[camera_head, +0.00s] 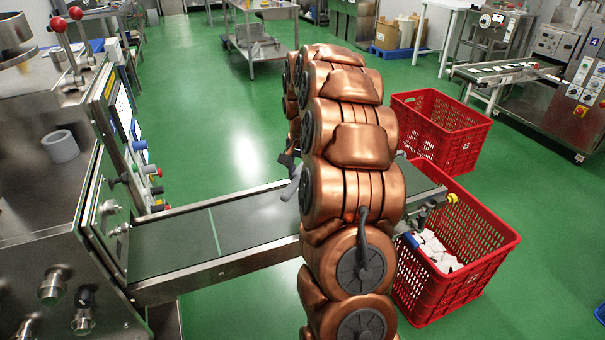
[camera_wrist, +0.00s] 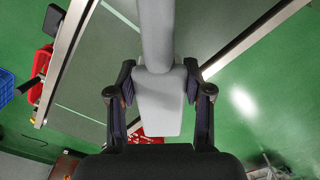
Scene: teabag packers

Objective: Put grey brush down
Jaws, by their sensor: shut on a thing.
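The grey brush (camera_wrist: 158,100) is between the two dark fingers of my gripper (camera_wrist: 160,108) in the wrist view. Its wide block sits in the jaws, and a narrower grey part runs up to the top edge of that view. My gripper is shut on it. In the head view, my arm hides most of the gripper, and a small grey piece of the brush (camera_head: 291,187) shows at the arm's left side. The brush appears over the conveyor belt (camera_head: 178,243); its height above the belt is hard to tell.
A steel machine (camera_head: 105,215) with knobs stands at the belt's left end. A red crate (camera_head: 478,268) holding white packets is at its right end, with another red crate (camera_head: 455,140) behind. A grey ring (camera_head: 61,147) lies on the machine top. Green floor is open behind the belt.

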